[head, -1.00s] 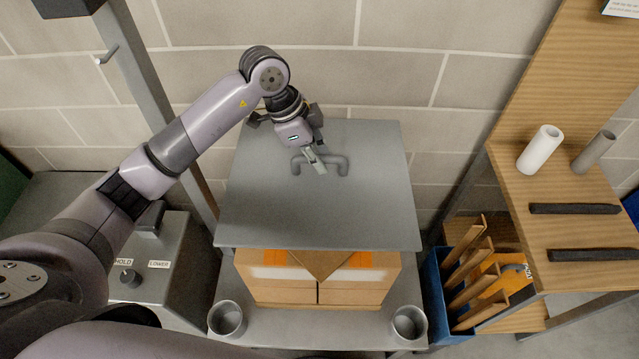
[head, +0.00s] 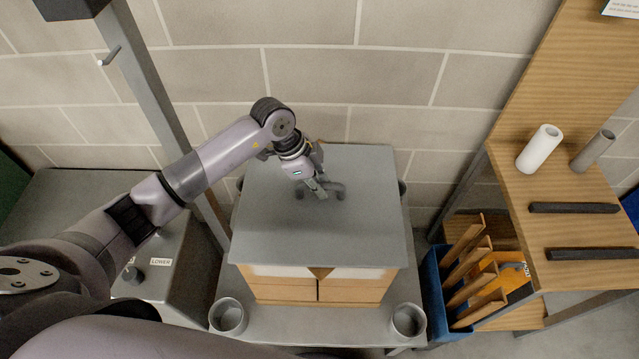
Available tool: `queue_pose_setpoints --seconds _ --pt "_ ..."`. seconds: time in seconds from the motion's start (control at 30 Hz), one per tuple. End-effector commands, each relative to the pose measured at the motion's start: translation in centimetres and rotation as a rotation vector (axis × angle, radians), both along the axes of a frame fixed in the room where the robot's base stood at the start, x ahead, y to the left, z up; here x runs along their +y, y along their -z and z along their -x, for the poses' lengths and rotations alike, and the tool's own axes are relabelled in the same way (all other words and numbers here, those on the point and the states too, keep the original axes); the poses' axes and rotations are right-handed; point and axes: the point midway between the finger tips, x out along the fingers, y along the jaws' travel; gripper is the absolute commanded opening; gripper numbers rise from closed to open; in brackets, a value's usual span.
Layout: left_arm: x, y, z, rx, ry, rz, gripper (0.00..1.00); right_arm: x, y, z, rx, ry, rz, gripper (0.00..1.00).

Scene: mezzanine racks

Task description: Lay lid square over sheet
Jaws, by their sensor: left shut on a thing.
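The lid is a flat grey square plate (head: 318,232) with a bar handle (head: 335,190) on top. It is over the stack of cardboard boxes (head: 318,289) on the grey stand. My left gripper (head: 322,192) is shut on the lid's handle. My right gripper is not in view.
Grey cups stand at the stand's front left (head: 228,317) and front right (head: 408,320) corners. A control box (head: 165,265) is on the left. A blue bin (head: 436,290) of wooden pieces and a wooden bench (head: 570,220) are on the right.

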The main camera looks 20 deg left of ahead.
Motion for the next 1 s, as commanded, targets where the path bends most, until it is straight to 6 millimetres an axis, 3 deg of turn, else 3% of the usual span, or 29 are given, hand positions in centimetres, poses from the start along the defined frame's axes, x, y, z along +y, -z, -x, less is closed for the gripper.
queue_pose_setpoints --seconds 0.1,0.13,0.4,0.77,1.0 --pt "0.0 0.2 -0.1 -0.002 -0.001 0.001 0.0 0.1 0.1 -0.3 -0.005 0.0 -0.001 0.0" --pt "0.0 0.2 0.0 0.0 0.0 0.0 0.17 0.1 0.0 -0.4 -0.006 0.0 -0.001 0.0" --pt "0.0 0.2 0.0 0.0 0.0 0.0 0.35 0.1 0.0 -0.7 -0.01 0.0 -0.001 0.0" --pt "0.0 -0.2 0.0 -0.001 0.0 0.0 0.35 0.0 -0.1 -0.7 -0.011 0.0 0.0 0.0" --pt "1.6 -3.7 0.3 -0.005 0.0 -0.002 0.35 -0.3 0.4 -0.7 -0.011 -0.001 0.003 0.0"
